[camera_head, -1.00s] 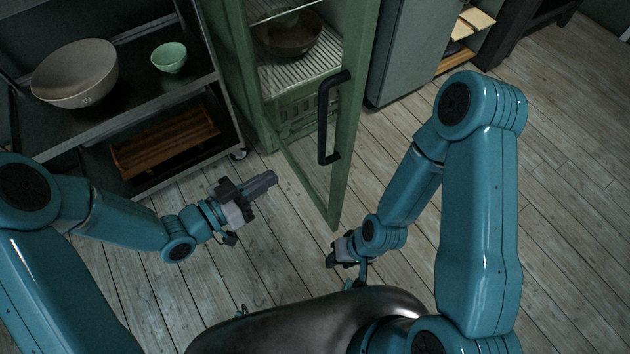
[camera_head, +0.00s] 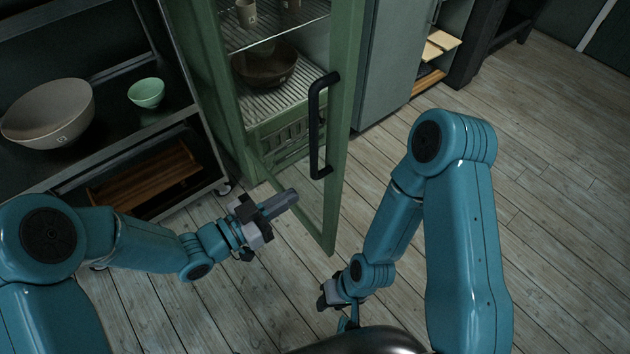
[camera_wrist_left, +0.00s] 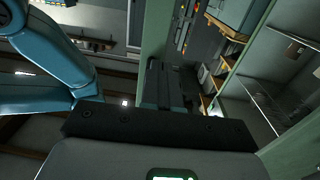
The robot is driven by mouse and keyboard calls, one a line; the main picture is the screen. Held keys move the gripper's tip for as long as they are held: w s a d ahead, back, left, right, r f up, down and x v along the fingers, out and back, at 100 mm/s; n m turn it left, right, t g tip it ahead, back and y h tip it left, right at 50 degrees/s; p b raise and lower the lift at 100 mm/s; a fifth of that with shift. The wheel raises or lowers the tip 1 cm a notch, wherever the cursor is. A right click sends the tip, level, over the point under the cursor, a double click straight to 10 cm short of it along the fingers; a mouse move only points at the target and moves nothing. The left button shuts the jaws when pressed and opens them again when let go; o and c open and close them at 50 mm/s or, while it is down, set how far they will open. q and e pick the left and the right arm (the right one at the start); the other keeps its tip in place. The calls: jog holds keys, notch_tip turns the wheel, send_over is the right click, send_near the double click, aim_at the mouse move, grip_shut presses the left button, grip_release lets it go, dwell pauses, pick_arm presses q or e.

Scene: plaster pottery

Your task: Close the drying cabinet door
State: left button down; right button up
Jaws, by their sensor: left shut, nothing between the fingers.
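The drying cabinet (camera_head: 232,100) is green, and its glass-panelled door (camera_head: 343,110) stands open, swung out toward me. A black bar handle (camera_head: 318,130) is on the door's outer face. In the left wrist view the shut fingers (camera_wrist_left: 163,85) point ahead, with a green upright of the door (camera_wrist_left: 156,30) just beyond.
A dark metal rack (camera_head: 80,160) at the left holds a large grey bowl (camera_head: 48,112), a small green bowl (camera_head: 147,93) and a wooden crate (camera_head: 145,178). A brown bowl (camera_head: 265,66) sits inside the cabinet. The plank floor at the right (camera_head: 560,200) is clear.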

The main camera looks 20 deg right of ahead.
pick_arm(q)
jog(key=x, duration=0.7)
jog(key=shift+d, duration=0.35)
jog(key=shift+w+d, duration=0.15)
jog(key=shift+w, duration=0.05)
